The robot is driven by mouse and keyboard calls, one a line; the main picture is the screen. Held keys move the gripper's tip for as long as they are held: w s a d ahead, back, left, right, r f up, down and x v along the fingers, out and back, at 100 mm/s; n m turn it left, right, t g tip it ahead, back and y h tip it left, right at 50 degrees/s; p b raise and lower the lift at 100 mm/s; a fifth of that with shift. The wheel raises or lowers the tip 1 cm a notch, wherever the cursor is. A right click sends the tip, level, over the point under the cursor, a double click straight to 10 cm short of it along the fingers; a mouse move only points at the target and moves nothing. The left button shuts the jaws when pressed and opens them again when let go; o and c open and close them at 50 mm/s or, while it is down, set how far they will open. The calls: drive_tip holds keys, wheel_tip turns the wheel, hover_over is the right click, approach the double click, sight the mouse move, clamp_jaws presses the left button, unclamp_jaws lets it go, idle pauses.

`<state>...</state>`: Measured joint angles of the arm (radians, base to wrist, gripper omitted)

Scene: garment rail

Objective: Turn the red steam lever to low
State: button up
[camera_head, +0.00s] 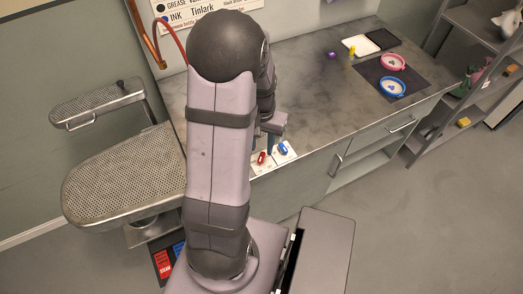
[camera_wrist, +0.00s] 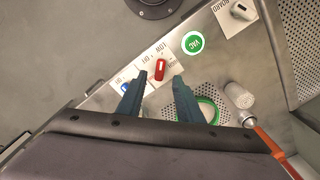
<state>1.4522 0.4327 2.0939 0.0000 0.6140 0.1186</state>
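The red steam lever (camera_wrist: 168,70) sits on a white labelled plate near the panel edge in the wrist view. It has a pale mark at its upper left end. In the head view the red lever (camera_head: 262,158) is small, beside my arm. The lever appears just past the fingertips; contact cannot be told. In the head view the gripper (camera_head: 271,134) is partly hidden by my arm.
A blue lever (camera_wrist: 126,87) sits left of the red one, close to the left finger. A green VAC button (camera_wrist: 193,43), a white BOARD switch (camera_wrist: 241,12), a green ring (camera_wrist: 208,110) and a metal cylinder (camera_wrist: 238,95) are nearby. Perforated ironing boards (camera_head: 125,180) stand left.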

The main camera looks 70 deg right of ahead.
drive_tip(key=shift+r, duration=1.45)
drive_tip(key=a+f+n+y, duration=0.1)
drive_tip(key=a+f+y, duration=0.1)
drive_tip(key=a, duration=0.6)
drive_tip(key=w+a+r+n+h, duration=0.1)
drive_tip(key=w+a+r+n, duration=0.1)
drive_tip(key=w+a+n, duration=0.55)
drive_tip(key=w+a+r+n, duration=0.1)
drive_tip(key=w+a+n, duration=0.3)
drive_tip(key=a, duration=0.7)
drive_tip(key=w+a+r+n+h, duration=0.1)
drive_tip(key=w+a+r+n, duration=0.1)
drive_tip(key=w+a+n, duration=0.55)
wheel_tip(320, 180, down, 38)
drive_tip(key=s+a+m+b, duration=0.1)
drive_tip(key=m+b, duration=0.1)
drive_tip(key=b, duration=3.6)
drive_tip(key=shift+s+a+r, duration=0.15)
drive_tip(key=shift+a+r, duration=0.05)
drive_tip(key=shift+a, duration=0.15)
